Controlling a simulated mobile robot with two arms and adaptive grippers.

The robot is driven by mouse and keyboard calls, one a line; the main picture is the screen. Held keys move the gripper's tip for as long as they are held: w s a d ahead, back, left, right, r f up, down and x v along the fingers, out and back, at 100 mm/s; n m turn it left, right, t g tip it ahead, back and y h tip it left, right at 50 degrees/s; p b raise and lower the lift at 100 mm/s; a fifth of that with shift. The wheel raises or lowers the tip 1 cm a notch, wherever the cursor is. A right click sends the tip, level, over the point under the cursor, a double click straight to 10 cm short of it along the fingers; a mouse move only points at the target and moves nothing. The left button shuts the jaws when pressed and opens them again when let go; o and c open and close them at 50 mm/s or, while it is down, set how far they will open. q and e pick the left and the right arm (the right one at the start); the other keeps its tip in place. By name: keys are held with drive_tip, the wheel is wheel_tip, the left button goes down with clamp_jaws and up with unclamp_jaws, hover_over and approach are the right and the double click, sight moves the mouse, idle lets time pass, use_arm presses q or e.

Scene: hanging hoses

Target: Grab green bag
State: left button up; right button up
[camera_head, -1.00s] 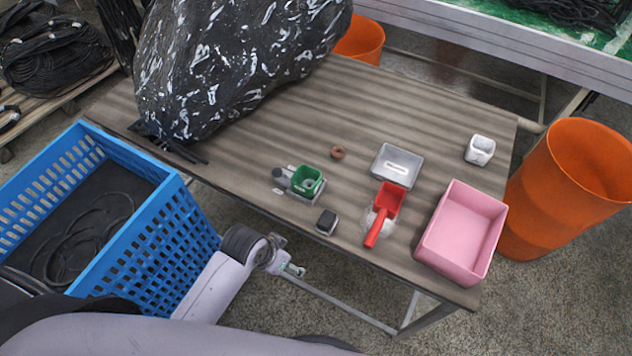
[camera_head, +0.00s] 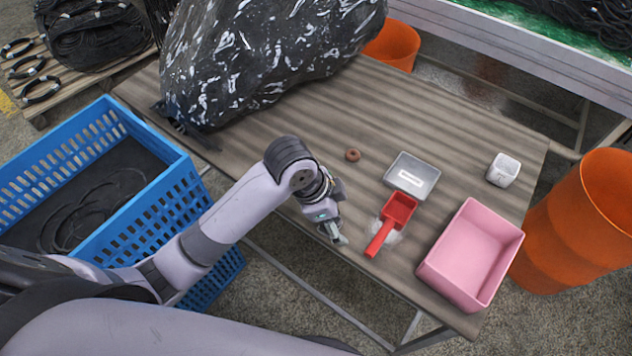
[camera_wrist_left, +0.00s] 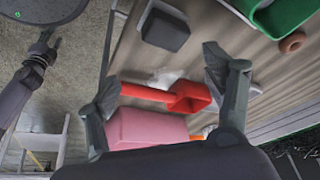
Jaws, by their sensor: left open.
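I see no clear green bag. A green open-topped container (camera_wrist_left: 280,14) shows at the top right of the left wrist view, cut by the frame edge; in the head view my left arm hides its place. My left gripper (camera_head: 335,237) is over the front part of the table, left of the red scoop. In the left wrist view the gripper's (camera_wrist_left: 165,92) two fingers are spread apart, with nothing held between them. My right gripper is not in view.
On the wooden table (camera_head: 450,130) are a red scoop (camera_head: 399,209), grey tray (camera_head: 412,175), white cup (camera_head: 503,170), pink bin (camera_head: 470,250) and brown ring (camera_head: 353,155). A big black bag (camera_head: 270,55) fills the back left. A blue crate (camera_head: 110,125) stands left.

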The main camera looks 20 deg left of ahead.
use_arm(q)
drive_tip(key=w+a+r+m+g+y, duration=0.1)
drive_tip(key=w+a+r+m+y, duration=0.1)
drive_tip(key=w+a+r+m, duration=0.4)
drive_tip(key=w+a+r+m+g+y, duration=0.15)
drive_tip(key=w+r, duration=0.25)
drive_tip(key=r, duration=0.5)
drive_tip(key=shift+m, duration=0.45)
drive_tip(key=f, duration=0.8)
drive_tip(key=f+p, duration=0.1)
drive_tip(key=f, duration=0.8)
drive_tip(key=shift+w+a+f, duration=0.1)
drive_tip(key=shift+a+f, duration=0.1)
drive_tip(key=shift+f, duration=0.1)
drive_tip(key=c, duration=1.2)
drive_tip(key=shift+o, duration=0.2)
drive_tip(key=shift+r, duration=0.1)
